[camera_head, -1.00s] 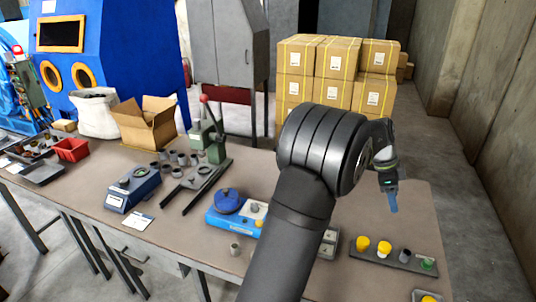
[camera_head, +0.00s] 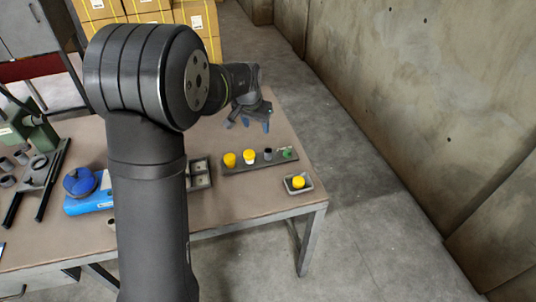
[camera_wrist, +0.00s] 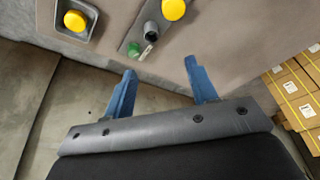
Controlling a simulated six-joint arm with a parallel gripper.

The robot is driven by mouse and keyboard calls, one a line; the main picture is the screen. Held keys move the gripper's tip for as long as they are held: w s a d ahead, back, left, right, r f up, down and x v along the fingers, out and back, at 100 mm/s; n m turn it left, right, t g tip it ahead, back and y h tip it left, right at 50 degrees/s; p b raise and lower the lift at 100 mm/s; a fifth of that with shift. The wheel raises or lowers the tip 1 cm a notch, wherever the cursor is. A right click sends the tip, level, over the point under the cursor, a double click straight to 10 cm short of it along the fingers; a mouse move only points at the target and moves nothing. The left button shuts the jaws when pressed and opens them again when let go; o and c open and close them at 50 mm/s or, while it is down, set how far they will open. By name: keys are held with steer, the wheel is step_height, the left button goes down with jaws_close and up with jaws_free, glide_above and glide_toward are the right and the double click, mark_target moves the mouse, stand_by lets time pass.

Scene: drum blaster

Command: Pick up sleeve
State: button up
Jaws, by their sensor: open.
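A small dark grey sleeve (camera_head: 268,153) stands upright on a narrow grey rack, between a yellow-topped piece and a green piece. The wrist view shows the sleeve (camera_wrist: 151,31) with an open, hollow top. More grey ring-like sleeves (camera_head: 38,162) stand at the far left by the green press; the pictures do not tell which sleeve is meant. My gripper (camera_head: 249,123) is open and empty beyond the rack, with its blue fingers apart. In the wrist view, my gripper (camera_wrist: 160,66) has its fingertips short of the rack, touching nothing.
The rack (camera_head: 236,169) also holds two yellow pieces (camera_head: 249,157) and a green piece (camera_head: 287,154). A small tray (camera_head: 304,188) with a yellow piece is at the table's right edge. A blue device (camera_head: 92,202) stands left of my arm. Boxes (camera_head: 200,18) are stacked behind.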

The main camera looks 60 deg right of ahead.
steer(key=s+n+t, duration=0.1)
steer(key=s+n, duration=0.2)
glide_above(268, 151)
steer(key=a, duration=0.3)
steer(key=shift+h, duration=0.3)
steer(key=f, duration=0.8)
steer(key=s+f, duration=0.1)
steer(key=f, duration=0.3)
steer(key=shift+d+f, duration=0.1)
steer(key=shift+d, duration=0.15)
steer(key=shift+x, duration=2.6)
steer(key=shift+s+a+n, duration=0.1)
steer(key=shift+s+n, duration=0.05)
steer(key=shift+n, duration=0.15)
steer(key=shift+c, duration=0.2)
steer(key=c, duration=1.1)
